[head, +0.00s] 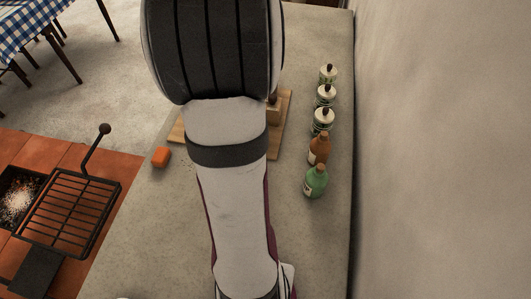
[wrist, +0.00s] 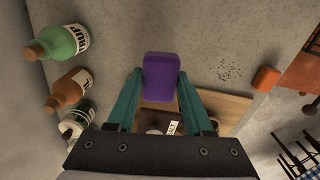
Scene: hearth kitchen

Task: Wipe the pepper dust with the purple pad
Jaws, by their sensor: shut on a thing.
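My gripper (wrist: 161,88) is shut on the purple pad (wrist: 161,72), which sits between its two teal fingers in the wrist view. The pepper dust (wrist: 230,71) is a patch of dark specks on the grey counter (wrist: 205,25), to the right of the pad and apart from it. How high the pad is above the counter is hard to tell.
An orange block (head: 160,157) lies near the counter's left edge; it also shows beside the dust in the wrist view (wrist: 265,79). A wooden board (head: 278,135) lies behind my arm. A green bottle (head: 316,182), a brown bottle (head: 319,149) and several jars line the wall side.

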